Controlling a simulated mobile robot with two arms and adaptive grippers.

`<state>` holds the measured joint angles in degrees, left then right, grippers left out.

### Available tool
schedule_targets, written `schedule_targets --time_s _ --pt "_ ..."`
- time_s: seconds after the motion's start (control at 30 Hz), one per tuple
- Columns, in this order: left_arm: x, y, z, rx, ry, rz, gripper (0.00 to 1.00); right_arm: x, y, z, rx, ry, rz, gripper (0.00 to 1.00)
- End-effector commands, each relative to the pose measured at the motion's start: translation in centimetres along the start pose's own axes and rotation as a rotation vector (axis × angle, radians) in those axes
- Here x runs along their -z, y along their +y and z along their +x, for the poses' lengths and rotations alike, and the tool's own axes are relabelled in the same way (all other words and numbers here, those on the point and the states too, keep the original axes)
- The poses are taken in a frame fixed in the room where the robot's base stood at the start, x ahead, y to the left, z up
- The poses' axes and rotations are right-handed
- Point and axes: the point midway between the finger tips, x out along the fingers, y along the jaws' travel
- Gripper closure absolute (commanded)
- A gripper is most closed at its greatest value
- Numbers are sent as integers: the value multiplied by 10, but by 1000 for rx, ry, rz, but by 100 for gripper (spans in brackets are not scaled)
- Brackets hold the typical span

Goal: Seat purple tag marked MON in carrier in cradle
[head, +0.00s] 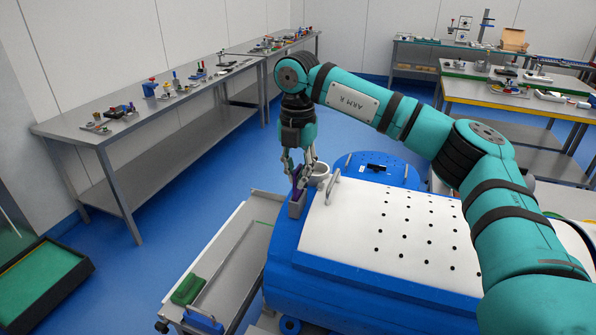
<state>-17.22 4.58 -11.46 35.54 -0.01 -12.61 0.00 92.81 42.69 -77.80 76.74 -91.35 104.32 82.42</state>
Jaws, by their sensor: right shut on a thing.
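My right gripper (299,176) is shut on the purple tag (298,182), a small dark purple piece seen nearly edge-on. The lettering on the tag is too small to read. The tag's lower part meets or overlaps a small grey holder (296,208) at the edge of the blue and white deck. I cannot tell whether the tag is inside the holder or just above it. My left gripper is not in view. I cannot make out for certain a carrier in a cradle in this view.
A white ring-shaped cup (318,173) and a metal handle (333,187) are close beside the gripper. A long steel bench (215,87) with several small items runs along the left wall. A low tray (229,262) holds a green piece (187,290). Blue floor between is clear.

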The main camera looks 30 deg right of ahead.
Motion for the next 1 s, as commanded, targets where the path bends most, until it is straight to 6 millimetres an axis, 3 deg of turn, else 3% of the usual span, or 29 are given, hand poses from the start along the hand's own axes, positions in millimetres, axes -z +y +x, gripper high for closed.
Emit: schedule_targets --time_s 0.07,0.1,0.27,0.5,0.67,1.0 --pt "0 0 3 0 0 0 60 0 0 4 0 0 0 100" --pt "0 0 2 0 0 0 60 0 0 2 0 0 0 87" --pt "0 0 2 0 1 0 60 0 0 2 1 0 0 69" --pt "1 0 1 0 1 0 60 0 0 1 0 0 0 69" --pt "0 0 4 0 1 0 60 0 1 -10 -2 -1 0 69" --pt "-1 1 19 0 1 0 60 0 1 -82 -2 -1 1 69"
